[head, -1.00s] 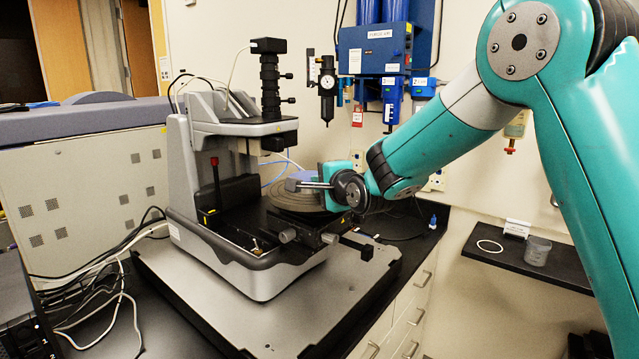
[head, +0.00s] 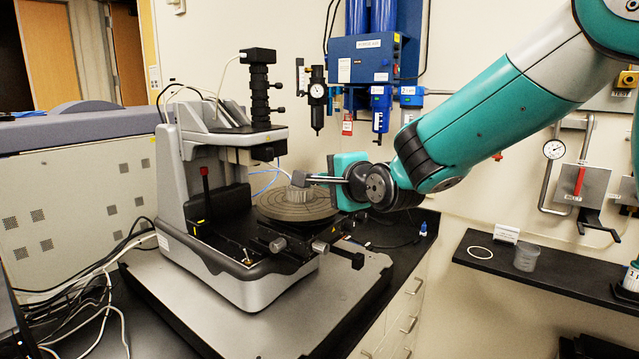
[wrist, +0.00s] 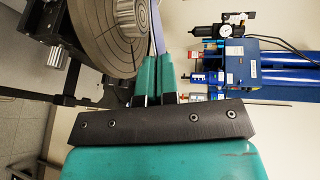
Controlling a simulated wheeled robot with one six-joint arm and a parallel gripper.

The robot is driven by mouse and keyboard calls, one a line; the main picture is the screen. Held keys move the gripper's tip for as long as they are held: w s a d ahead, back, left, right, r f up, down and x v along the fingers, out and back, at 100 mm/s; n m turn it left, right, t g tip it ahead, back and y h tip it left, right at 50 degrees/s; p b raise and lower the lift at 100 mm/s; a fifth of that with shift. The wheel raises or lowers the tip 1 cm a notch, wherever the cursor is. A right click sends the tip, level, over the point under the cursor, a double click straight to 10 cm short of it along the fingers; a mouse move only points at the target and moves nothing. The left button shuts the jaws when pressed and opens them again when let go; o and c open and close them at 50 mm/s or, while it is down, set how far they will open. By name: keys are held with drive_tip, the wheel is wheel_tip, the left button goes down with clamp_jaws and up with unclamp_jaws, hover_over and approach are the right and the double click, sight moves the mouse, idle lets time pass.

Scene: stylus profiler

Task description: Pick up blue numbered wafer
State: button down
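I cannot make out a numbered wafer for certain. A narrow blue strip (wrist: 158,40) shows just beyond my fingertips in the wrist view; I cannot tell whether it is the wafer edge-on or something behind. My gripper (head: 305,180) reaches in from the right, level, over the round grooved stage (head: 278,208) of the profiler. In the wrist view its two teal fingers (wrist: 159,60) lie close together with a thin gap. Whether they hold anything is unclear.
A grey ridged cylinder (head: 299,195) stands on the stage, close below my fingertips. The profiler's column (head: 262,100) rises to the left. A blue wall unit (head: 365,60) hangs behind. A dark shelf (head: 480,268) at right holds a white ring (head: 480,253) and a cup (head: 526,258).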

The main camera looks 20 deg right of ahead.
drive_tip(key=v, duration=0.6)
drive_tip(key=shift+s+r, duration=0.3)
drive_tip(key=shift+r, duration=0.2)
drive_tip(key=shift+d, duration=0.1)
